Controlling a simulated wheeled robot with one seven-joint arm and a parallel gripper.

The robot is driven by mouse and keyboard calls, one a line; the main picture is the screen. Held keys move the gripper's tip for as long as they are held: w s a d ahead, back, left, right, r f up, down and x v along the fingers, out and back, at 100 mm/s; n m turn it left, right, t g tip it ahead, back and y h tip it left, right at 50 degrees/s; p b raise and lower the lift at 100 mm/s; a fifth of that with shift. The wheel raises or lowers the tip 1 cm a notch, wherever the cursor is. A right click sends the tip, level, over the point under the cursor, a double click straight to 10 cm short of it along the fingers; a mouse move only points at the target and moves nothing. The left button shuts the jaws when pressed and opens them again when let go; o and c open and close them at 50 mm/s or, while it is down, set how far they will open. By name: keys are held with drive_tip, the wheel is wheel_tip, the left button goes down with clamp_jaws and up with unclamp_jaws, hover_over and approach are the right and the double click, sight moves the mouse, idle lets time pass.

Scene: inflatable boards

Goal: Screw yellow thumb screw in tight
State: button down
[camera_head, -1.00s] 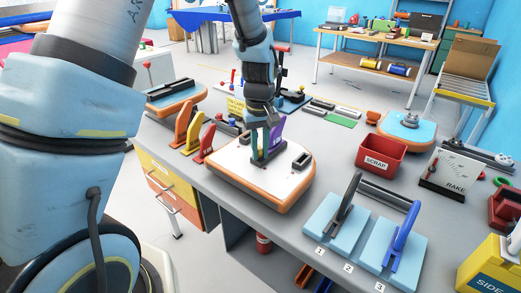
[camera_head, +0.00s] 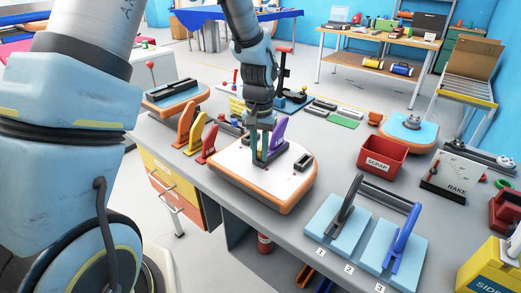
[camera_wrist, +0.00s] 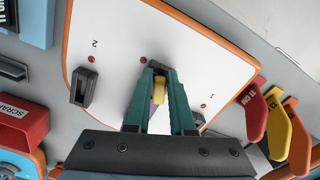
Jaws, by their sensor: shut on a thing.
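The white board with an orange edge (camera_head: 258,192) lies on the grey bench; it also shows in the wrist view (camera_wrist: 205,45). My gripper (camera_head: 264,157) points down at the dark slotted fitting (camera_head: 291,157) on it. In the wrist view my teal fingers (camera_wrist: 161,82) are shut on the yellow thumb screw (camera_wrist: 160,92). The screw's lower part and seat are hidden. A purple fin (camera_head: 279,131) stands upright right beside the fingers. Its purple also shows between the fingers in the wrist view.
A second dark fitting (camera_head: 303,162) sits on the board's right. Orange, yellow and red fins (camera_head: 208,144) stand left of the board. A red SCRAP box (camera_head: 382,157) and light blue pads with handles (camera_head: 338,222) are to the right.

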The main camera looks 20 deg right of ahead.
drive_tip(key=m, duration=0.1)
drive_tip(key=m+p, duration=0.1)
drive_tip(key=shift+w+a+r+m, duration=0.1)
drive_tip(key=shift+w+a+m, duration=0.05)
drive_tip(key=shift+m, duration=0.25)
drive_tip(key=c, duration=0.7)
unclamp_jaws()
